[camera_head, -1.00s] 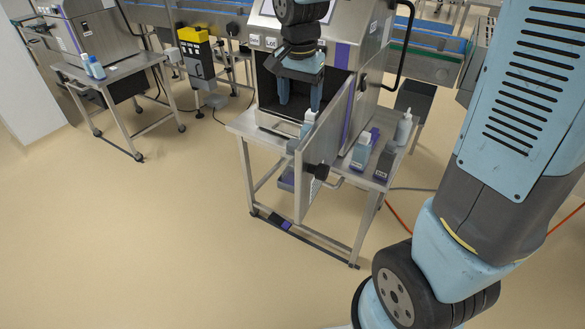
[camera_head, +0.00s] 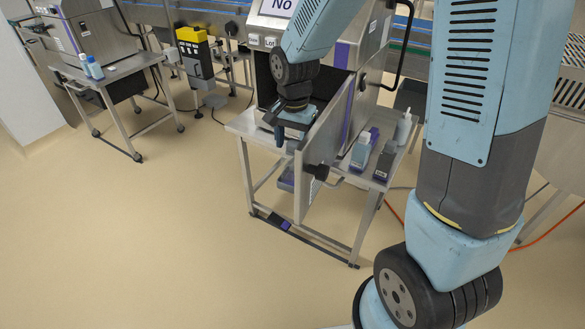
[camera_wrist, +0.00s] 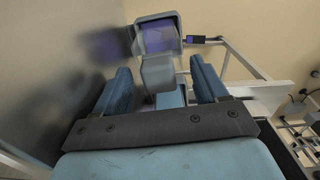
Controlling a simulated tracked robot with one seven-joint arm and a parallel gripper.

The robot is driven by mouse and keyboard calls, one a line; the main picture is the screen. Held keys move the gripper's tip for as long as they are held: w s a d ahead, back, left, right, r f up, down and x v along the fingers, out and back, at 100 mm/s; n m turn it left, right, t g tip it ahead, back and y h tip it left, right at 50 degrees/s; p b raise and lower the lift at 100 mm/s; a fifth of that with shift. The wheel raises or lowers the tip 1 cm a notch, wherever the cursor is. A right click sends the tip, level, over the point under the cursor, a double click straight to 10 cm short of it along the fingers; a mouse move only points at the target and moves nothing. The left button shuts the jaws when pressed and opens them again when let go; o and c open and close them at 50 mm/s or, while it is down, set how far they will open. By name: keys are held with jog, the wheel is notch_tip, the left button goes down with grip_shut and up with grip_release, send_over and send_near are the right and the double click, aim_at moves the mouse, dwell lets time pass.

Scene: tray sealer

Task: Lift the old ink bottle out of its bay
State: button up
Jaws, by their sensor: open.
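My gripper (camera_head: 289,138) is low in the open front of the steel printer cabinet (camera_head: 345,55), behind the open door. In the wrist view my gripper (camera_wrist: 158,68) has its two blue fingers apart, one on each side of a pale grey block-like top with a light blue part (camera_wrist: 172,98) below it. This looks like the old ink bottle, standing in its bay. I see no clear contact with the fingers. In the head view the bottle is hidden by my gripper and the door.
The open steel door (camera_head: 322,150) stands close to the right of my gripper; its panel fills the wrist view's left side. A blue bottle (camera_head: 361,152), a dark bottle (camera_head: 385,160) and a white bottle (camera_head: 403,129) stand on the table's right part. Floor in front is clear.

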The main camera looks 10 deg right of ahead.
jog(key=shift+s+f, duration=0.1)
jog(key=shift+f, duration=2.45)
jog(key=shift+c, duration=0.3)
jog(key=shift+a, duration=0.1)
jog(key=c, duration=0.8)
